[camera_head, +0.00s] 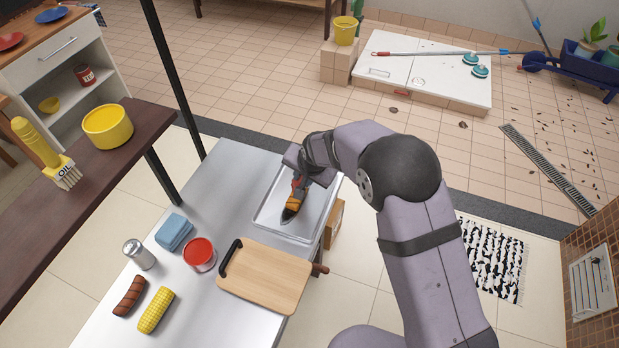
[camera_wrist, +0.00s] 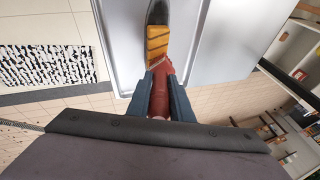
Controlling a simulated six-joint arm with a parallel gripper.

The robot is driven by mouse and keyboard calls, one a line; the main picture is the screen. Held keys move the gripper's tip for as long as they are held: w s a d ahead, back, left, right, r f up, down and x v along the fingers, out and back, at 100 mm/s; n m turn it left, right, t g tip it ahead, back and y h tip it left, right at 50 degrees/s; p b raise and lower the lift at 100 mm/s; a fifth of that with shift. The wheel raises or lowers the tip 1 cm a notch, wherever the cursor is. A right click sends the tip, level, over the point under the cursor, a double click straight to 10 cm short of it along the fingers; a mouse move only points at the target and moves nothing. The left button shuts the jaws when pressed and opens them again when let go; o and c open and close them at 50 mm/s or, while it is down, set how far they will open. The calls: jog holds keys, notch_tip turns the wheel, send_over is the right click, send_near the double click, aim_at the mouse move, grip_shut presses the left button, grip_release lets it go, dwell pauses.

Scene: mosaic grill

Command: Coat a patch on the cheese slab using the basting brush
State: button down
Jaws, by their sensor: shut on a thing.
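My gripper (camera_wrist: 161,75) is shut on a dark red handle (camera_wrist: 160,98), over the shallow metal tray (camera_head: 262,218). In line with the handle's far end is an orange block with dark stripes (camera_wrist: 158,42), also visible in the head view (camera_head: 293,203). Past it is a dark grey tip (camera_wrist: 158,13). I cannot tell whether the orange block is the cheese slab or part of the held thing, nor whether the tip touches the tray. A yellow brush-like item marked OIL (camera_head: 45,155), with pale bristles, is at the dark shelf on the left.
A wooden board (camera_head: 265,277) with a black handle lies in front of the tray. Left of it are a red-topped container (camera_head: 200,254), blue cloth (camera_head: 174,232), shaker (camera_head: 139,253), sausage (camera_head: 130,296) and corn (camera_head: 156,311). The grey table is clear behind the cloth.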

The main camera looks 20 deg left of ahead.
aim_at(293, 182)
jog(key=shift+a, duration=0.85)
jog(key=shift+s+a, duration=0.1)
jog(key=shift+s, duration=0.6)
jog(key=shift+d+p, duration=0.3)
jog(key=shift+d, duration=0.6)
jog(key=shift+s+a+f+b, duration=0.1)
jog(key=shift+s+a+b, duration=0.15)
jog(key=shift+a, duration=0.25)
jog(key=shift+s+a+b, duration=0.2)
jog(key=shift+a, duration=0.25)
jog(key=shift+s, duration=0.4)
jog(key=shift+s+d, duration=0.2)
jog(key=shift+d, duration=0.45)
notch_tip(293, 182, up, 8)
jog(key=d+p, duration=0.2)
jog(key=p, duration=0.3)
jog(key=shift+d, duration=0.4)
